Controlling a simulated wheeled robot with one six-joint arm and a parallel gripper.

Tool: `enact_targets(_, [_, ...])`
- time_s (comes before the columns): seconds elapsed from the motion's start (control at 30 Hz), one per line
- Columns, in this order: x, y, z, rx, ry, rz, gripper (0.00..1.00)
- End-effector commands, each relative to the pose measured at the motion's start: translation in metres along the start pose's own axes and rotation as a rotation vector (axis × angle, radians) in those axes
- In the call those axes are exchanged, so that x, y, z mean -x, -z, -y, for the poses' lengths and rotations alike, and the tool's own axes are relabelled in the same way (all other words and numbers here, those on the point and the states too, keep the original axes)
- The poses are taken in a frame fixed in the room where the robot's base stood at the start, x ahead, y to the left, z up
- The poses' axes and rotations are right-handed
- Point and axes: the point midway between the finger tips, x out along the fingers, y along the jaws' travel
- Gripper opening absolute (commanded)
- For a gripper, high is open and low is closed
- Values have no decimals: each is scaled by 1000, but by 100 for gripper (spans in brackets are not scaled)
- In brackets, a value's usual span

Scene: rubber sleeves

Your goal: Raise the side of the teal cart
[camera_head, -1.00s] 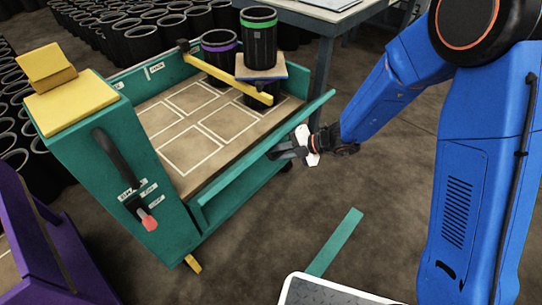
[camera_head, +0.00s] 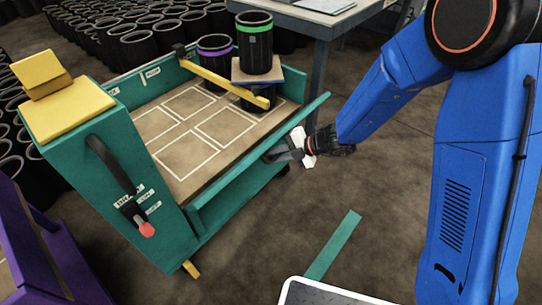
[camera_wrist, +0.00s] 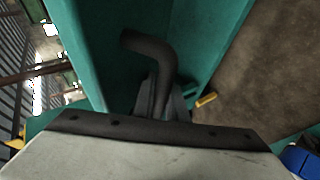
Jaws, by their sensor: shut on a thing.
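The teal cart (camera_head: 110,165) stands at left with an open tan deck. Its near long side (camera_head: 245,142) is a teal panel that leans outward, its top edge away from the deck. In the wrist view, a dark bent handle (camera_wrist: 153,50) rises from between the fingers of my gripper (camera_wrist: 160,100), against teal surfaces. The gripper is shut on this handle. The fingertips are partly hidden by the handle and the wrist body.
Black sleeves with green (camera_head: 254,45) and purple (camera_head: 214,62) bands stand at the deck's far end, beside a yellow bar (camera_head: 225,77). A grey table (camera_head: 290,15) stands behind. A purple cart (camera_head: 40,255) is at lower left. The floor right of the cart is mostly clear.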

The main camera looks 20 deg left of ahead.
Motion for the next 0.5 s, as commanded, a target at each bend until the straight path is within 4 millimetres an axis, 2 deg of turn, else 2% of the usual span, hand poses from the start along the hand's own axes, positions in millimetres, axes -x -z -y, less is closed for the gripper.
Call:
enact_targets(0.03, [0,-1,-21,18,-36,-3,0])
enact_targets(0.4, [-1,0,-21,19,-36,-4,0])
enact_targets(0.43, [-1,0,-21,19,-36,-4,17])
enact_targets(0.5, [-1,0,-21,19,-36,-4,20])
